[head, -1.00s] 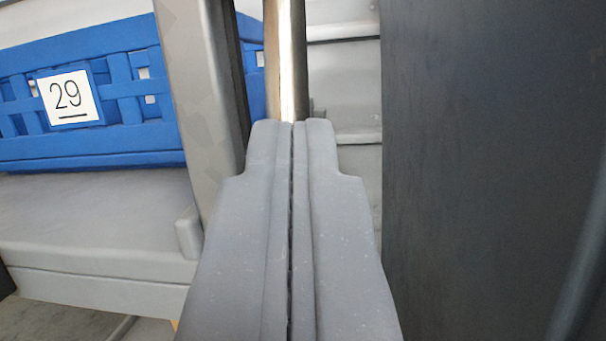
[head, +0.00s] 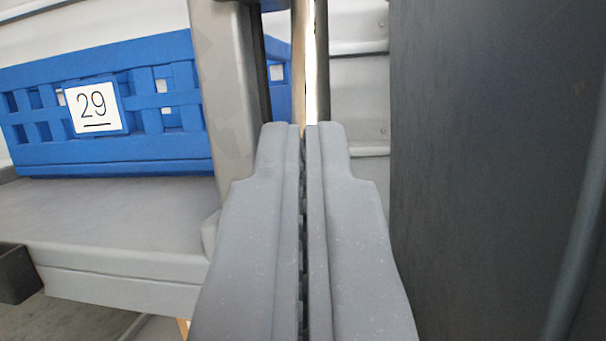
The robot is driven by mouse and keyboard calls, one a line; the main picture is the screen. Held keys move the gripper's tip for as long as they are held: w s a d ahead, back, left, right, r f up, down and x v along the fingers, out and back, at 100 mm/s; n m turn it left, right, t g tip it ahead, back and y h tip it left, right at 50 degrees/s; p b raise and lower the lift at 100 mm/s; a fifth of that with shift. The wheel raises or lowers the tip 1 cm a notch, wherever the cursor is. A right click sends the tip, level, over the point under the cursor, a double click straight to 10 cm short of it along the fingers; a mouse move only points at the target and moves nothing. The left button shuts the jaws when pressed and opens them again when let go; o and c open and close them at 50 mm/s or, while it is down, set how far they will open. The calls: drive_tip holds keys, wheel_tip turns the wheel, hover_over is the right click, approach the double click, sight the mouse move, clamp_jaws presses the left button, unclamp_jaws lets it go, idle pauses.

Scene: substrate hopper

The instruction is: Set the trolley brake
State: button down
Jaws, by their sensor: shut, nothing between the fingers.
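My gripper (head: 306,127) is in the middle of the head view, its two grey fingers together with only a thin dark line between them and nothing held. Its tips point away from me, toward a narrow upright pole (head: 299,60) beyond them. A grey upright post (head: 222,90) and a grey shelf or deck (head: 120,225) stand to the left of the gripper; they may belong to the trolley, but I cannot tell. No brake lever or pedal can be made out.
A large dark panel (head: 490,150) fills the right side, close beside the gripper. A dark box-like part (head: 18,275) shows at lower left. A pale ribbed wall (head: 358,85) lies behind.

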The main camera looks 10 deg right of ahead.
drive_tip(key=p+v, duration=0.6)
drive_tip(key=v, duration=0.6)
drive_tip(key=shift+d+r, duration=0.2)
drive_tip(key=shift+d, duration=0.05)
drive_tip(key=shift+s, duration=0.15)
